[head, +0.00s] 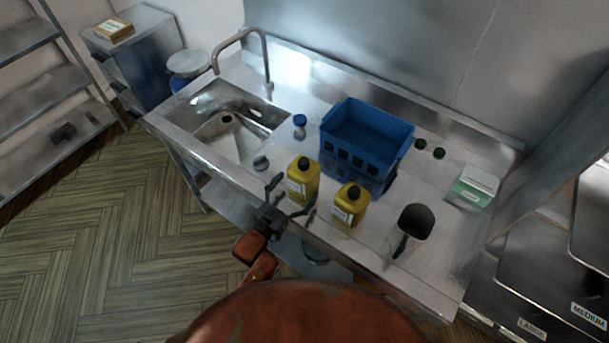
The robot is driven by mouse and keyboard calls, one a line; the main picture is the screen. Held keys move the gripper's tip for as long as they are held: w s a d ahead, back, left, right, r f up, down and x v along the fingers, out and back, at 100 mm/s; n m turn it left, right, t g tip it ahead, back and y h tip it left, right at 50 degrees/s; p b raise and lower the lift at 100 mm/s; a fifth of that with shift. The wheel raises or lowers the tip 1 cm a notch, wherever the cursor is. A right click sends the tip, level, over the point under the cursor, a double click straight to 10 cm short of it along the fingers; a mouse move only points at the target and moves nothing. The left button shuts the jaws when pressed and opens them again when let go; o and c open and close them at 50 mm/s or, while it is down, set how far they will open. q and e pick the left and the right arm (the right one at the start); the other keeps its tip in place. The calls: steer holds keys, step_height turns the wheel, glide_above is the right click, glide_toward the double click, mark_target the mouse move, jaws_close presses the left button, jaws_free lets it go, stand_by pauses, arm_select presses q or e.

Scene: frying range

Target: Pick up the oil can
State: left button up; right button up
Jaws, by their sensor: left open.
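Two yellow containers with dark caps and white labels stand upright on the steel counter; either could be the oil can. The left yellow can (303,180) stands near the counter's front edge, and the right yellow can (350,205) stands beside it to the right. My left gripper (291,193) is open, with its two dark fingers spread in front of the left can. I see nothing between the fingers. I cannot tell whether a finger touches the can. My right gripper is not in view.
A blue crate (368,113) stands behind the cans. A small blue-capped bottle (300,127) stands behind left. The sink (176,118) with its tap is left.

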mark_target(304, 175)
arm_select(q)
steer(key=w, duration=0.1)
steer(key=w+d, duration=0.1)
steer(key=shift+w+d+r, duration=0.2)
steer(key=shift+w+r, duration=0.1)
steer(key=shift+r, duration=0.1)
steer(key=shift+x, duration=0.8)
steer(key=shift+f, duration=0.1)
steer(key=c, duration=1.6)
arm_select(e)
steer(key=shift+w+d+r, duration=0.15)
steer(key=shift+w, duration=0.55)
